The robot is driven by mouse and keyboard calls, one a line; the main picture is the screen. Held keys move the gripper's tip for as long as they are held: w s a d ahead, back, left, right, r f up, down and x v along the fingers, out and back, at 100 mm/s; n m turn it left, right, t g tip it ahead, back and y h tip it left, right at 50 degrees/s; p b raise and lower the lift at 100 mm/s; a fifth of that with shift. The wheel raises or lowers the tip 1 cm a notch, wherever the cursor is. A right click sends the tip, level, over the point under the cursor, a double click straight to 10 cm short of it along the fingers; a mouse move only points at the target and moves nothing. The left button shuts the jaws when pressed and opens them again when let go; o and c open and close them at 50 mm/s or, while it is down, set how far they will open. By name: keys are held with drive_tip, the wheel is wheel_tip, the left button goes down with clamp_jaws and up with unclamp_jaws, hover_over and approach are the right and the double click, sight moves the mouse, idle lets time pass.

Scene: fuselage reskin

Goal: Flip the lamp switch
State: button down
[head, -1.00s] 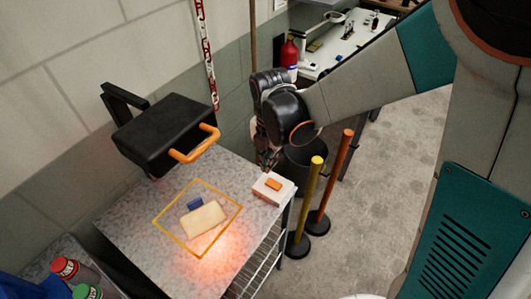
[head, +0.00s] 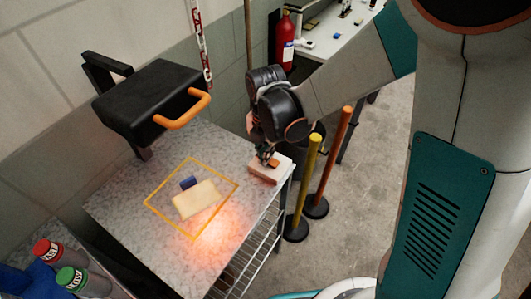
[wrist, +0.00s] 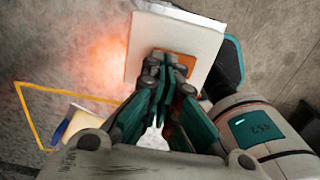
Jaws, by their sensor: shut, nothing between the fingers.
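The lamp switch is a white box (head: 264,175) with an orange rocker at the right edge of the table. My gripper (head: 268,155) is right above it, pointing down, with its fingers shut and nothing held. In the wrist view the shut fingertips (wrist: 166,66) overlap the orange rocker (wrist: 176,62), whose lower part they hide. I cannot tell whether they touch it. The black lamp (head: 150,95) with an orange handle stands at the back left of the table, and an orange-red glow (head: 232,228) lies on the tabletop.
An orange outlined square (head: 160,218) on the table (head: 120,210) holds a cream block (head: 196,200) and a small blue piece (head: 189,183). Yellow (head: 305,185) and orange (head: 335,160) posts stand right of the table. Bottles (head: 75,277) are at lower left.

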drive_tip(key=shift+a+f+b, duration=0.1)
drive_tip(key=shift+f+b, duration=0.3)
drive_tip(key=shift+b, duration=0.05)
drive_tip(key=shift+r, duration=0.1)
drive_tip(key=shift+s+d+r, duration=0.25)
drive_tip(key=shift+s+d, duration=0.15)
drive_tip(key=shift+d, duration=0.2)
drive_tip(key=shift+r+p, duration=0.1)
drive_tip(key=shift+p, duration=0.2)
